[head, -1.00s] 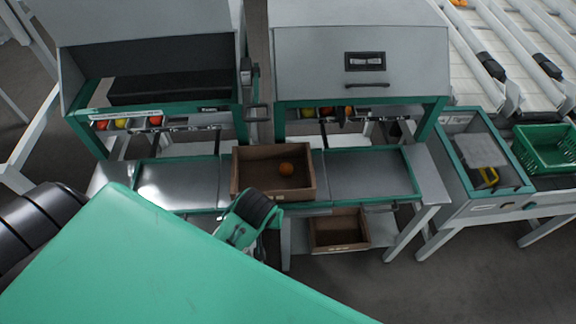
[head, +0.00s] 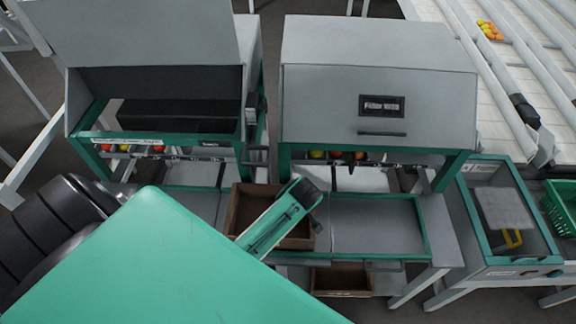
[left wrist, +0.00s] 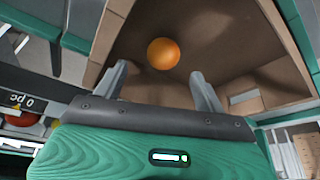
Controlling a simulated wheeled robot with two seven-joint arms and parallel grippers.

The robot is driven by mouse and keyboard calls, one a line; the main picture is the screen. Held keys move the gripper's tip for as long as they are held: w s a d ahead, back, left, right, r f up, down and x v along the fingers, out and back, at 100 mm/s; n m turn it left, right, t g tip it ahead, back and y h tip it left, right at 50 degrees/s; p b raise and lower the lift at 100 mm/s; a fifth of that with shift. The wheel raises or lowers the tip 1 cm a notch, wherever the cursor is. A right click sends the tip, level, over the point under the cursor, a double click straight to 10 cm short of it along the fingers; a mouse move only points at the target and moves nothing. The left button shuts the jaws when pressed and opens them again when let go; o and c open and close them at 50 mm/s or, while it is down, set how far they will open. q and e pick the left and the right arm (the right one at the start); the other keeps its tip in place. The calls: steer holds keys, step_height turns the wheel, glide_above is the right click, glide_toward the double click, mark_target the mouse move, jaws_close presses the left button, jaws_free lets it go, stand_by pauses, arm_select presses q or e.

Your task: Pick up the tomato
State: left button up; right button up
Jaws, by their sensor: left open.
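An orange tomato (left wrist: 163,53) lies on the floor of a brown box (left wrist: 235,45) in the left wrist view. In the head view the box (head: 243,206) stands on the bench, and my left forearm crosses over it and hides the tomato. My left gripper (left wrist: 161,86) is open and empty. Its two fingers reach towards the box interior, with the tomato showing between and beyond their tips. No contact with the tomato is visible. My right gripper is in neither view.
Metal trays (head: 375,226) lie on the bench beside the box. A second brown box (head: 342,279) sits on the lower shelf. Two grey machines (head: 330,90) stand behind, with several tomatoes in their slots. A green crate (head: 562,208) is at far right.

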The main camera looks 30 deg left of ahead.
arm_select(q)
steer(key=shift+a+f, duration=0.25)
steer(key=shift+f, duration=0.35)
steer(key=shift+a+f+p, duration=0.2)
steer(key=shift+f+p, duration=0.15)
steer(key=shift+p, duration=0.15)
steer(key=p+x, duration=0.1)
steer(key=x, duration=0.2)
steer(key=shift+w+a+f, duration=0.1)
steer(key=shift+a+f, duration=0.1)
steer(key=shift+f, duration=0.3)
steer(key=shift+c, duration=0.6)
steer(key=c, duration=0.7)
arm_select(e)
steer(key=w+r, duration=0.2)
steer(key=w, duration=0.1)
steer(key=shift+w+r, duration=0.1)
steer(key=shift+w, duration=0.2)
